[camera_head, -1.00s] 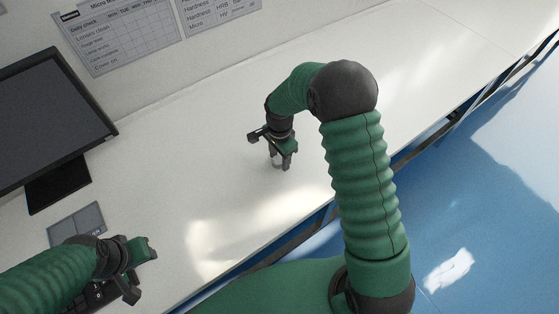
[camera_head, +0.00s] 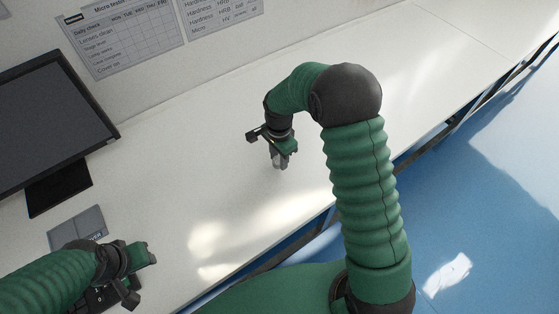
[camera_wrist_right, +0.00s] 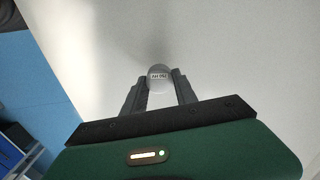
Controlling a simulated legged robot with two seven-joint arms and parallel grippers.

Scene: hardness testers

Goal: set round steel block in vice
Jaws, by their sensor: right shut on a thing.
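The round steel block (camera_wrist_right: 158,79), pale grey with a small printed label on its side, is between the fingertips of my right gripper (camera_wrist_right: 159,92) in the right wrist view. The gripper is shut on it. In the head view my right gripper (camera_head: 279,161) points down at the white bench, and the block is only a small grey patch at its tips. I cannot tell whether the block touches the bench. My left gripper (camera_head: 149,256) is at the lower left over the bench, away from the block; its finger gap is not clear. No vice shows in either view.
A dark monitor (camera_head: 52,120) stands on the white bench (camera_head: 190,150) at the left. A grey pad (camera_head: 78,226) and a dark keyboard (camera_head: 98,298) lie near my left arm. Printed charts (camera_head: 120,35) hang on the wall behind. The bench around my right gripper is clear.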

